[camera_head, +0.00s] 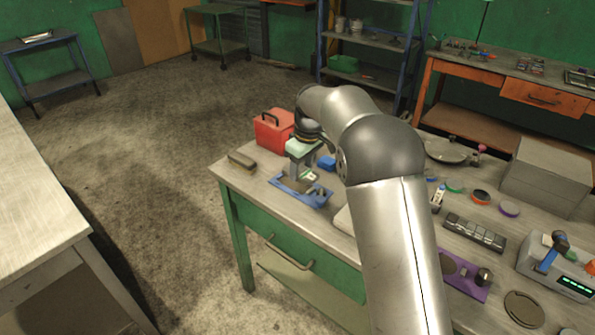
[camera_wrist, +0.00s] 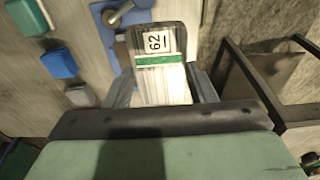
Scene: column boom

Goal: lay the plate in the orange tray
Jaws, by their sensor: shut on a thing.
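My gripper (camera_head: 303,172) points down over the left part of the bench, above a blue flat fixture (camera_head: 318,199). In the wrist view my gripper (camera_wrist: 160,62) is shut on a pale plate (camera_wrist: 160,88) with a green stripe and a white label reading 62. The plate sits between the two grey fingers, and its lower end is hidden by the gripper body. The blue fixture also shows behind it in the wrist view (camera_wrist: 121,12); I cannot tell whether plate and fixture touch. I cannot make out an orange tray in either view.
A red toolbox (camera_head: 273,131) and a brush (camera_head: 241,161) stand close left of my gripper. A blue block (camera_wrist: 58,64) lies beside the fixture.

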